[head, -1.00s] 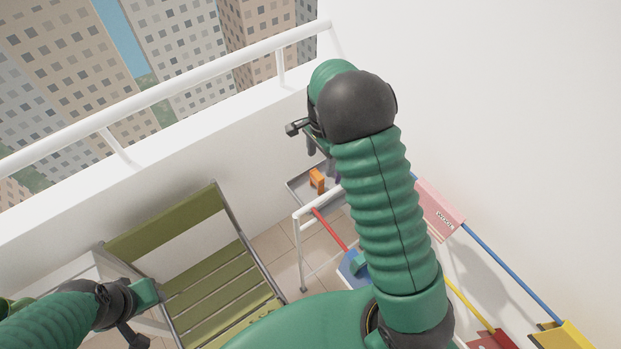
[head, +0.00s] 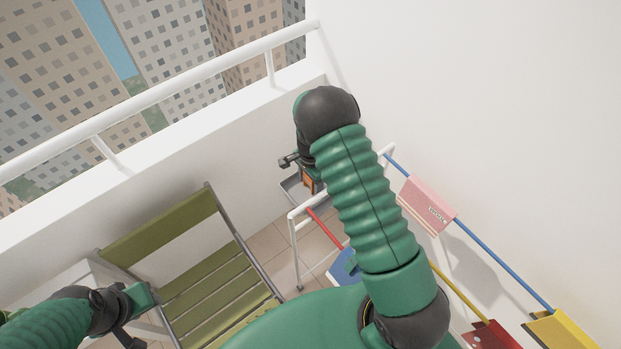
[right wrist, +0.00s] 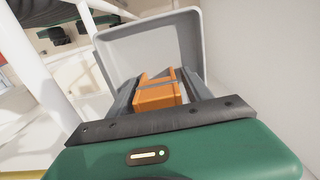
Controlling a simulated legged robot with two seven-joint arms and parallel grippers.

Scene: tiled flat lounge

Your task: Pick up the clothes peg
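The orange clothes peg (head: 308,182) lies in a grey tray (head: 291,190) beyond the drying rack, partly hidden by my right gripper in the head view. In the right wrist view the peg (right wrist: 158,94) shows between the two grey fingers of my right gripper (right wrist: 157,80), one on each side. The fingers stand apart, and I see no clear grip on the peg. The tray's rim (right wrist: 98,40) surrounds them. My left gripper (head: 138,325) is at the lower left, away from the peg; its fingers are not clear.
A white drying rack (head: 293,235) with colored rods stands in front of the tray. A green slatted chair (head: 205,270) is to the left. A white wall and a railed parapet close off the corner.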

